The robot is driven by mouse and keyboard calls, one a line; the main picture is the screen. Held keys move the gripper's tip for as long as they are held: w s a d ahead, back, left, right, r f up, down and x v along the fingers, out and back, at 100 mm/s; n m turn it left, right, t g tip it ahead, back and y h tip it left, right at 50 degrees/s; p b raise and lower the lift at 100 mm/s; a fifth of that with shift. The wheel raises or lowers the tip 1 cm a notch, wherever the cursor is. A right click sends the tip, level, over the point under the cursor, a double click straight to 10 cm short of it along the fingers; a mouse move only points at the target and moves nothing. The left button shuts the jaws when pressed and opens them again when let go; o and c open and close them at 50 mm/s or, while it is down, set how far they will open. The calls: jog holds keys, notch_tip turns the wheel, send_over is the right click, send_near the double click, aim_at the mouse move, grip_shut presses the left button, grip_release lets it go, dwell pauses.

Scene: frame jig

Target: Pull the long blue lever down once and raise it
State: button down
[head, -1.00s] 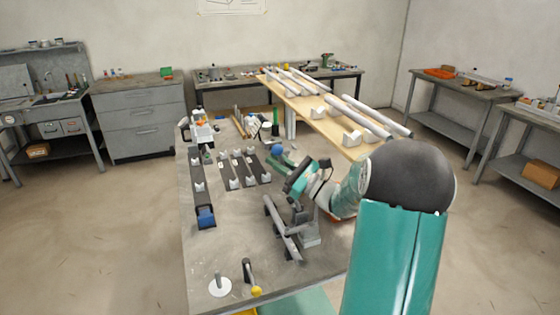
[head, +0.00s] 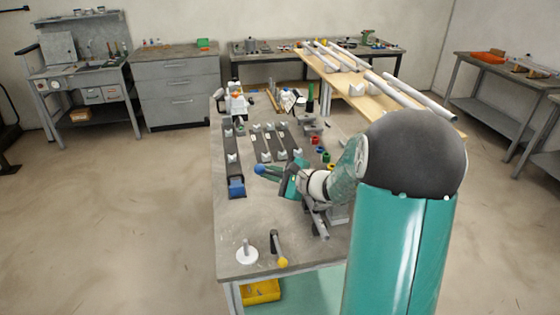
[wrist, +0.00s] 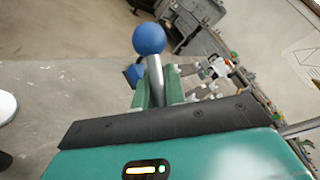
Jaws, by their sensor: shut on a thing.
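The long blue lever shows as a blue ball knob (head: 260,169) at the gripper's far end in the head view. In the wrist view the round blue knob (wrist: 149,38) tops a grey metal shaft (wrist: 155,78). My gripper (head: 273,173) is shut on the lever just below the knob, and its green fingers flank the shaft in the wrist view. The lever leans well over to the left, low above the bench. Its lower shaft and pivot are hidden behind my gripper and arm.
A grey clamp fixture (head: 320,222) stands under my arm.

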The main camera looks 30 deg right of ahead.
jog(key=shift+w+a+f+n+g+h, duration=0.1)
jog(key=shift+a+f+n+g+h, duration=0.15)
jog(key=shift+f, duration=0.45)
jog(key=shift+w+a+f+n+g+h, duration=0.15)
jog(key=shift+a+f+n+g, duration=0.1)
jog(key=shift+f, duration=0.45)
jog(key=shift+s, duration=0.1)
jog(key=c, duration=1.5)
grip_release()
jog(key=shift+o, duration=0.2)
jog(key=v, duration=1.4)
jog(key=shift+a, duration=0.15)
